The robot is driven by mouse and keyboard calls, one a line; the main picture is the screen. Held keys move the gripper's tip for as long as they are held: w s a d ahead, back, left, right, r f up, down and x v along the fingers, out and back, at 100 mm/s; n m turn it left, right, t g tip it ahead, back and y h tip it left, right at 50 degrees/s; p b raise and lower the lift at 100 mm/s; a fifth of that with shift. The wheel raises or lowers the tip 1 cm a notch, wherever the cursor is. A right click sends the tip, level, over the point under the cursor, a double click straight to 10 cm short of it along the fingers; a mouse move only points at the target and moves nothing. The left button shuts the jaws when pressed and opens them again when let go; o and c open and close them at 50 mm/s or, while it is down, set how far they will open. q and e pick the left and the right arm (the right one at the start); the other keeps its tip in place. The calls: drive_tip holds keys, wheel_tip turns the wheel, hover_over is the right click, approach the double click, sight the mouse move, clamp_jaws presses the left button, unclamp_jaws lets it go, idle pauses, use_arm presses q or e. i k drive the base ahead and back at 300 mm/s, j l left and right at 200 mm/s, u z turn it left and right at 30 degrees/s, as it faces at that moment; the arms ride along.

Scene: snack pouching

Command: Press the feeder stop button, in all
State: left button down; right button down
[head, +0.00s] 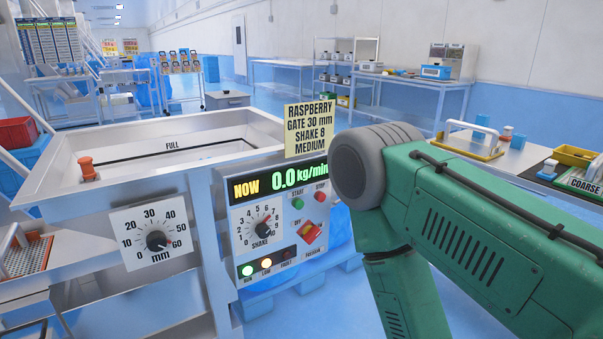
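The feeder control panel (240,215) stands in the middle of the head view. Its red stop button (320,196) is at the upper right, under the STOP label, close to the edge of my green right arm in the picture. The green start button (297,203) is to its left. The display (279,182) reads NOW 0.0 kg/min. My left gripper is not in view.
A shake knob (262,229) and red switch (310,231) sit below the buttons. A gate dial (156,240) is left. A yellow card (310,127) reads raspberry, gate 30 mm, shake 8, medium.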

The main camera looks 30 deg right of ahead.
sight(322, 197)
drive_tip(key=i+l+u, duration=0.1)
drive_tip(key=i+l, duration=0.65)
drive_tip(key=l, duration=0.1)
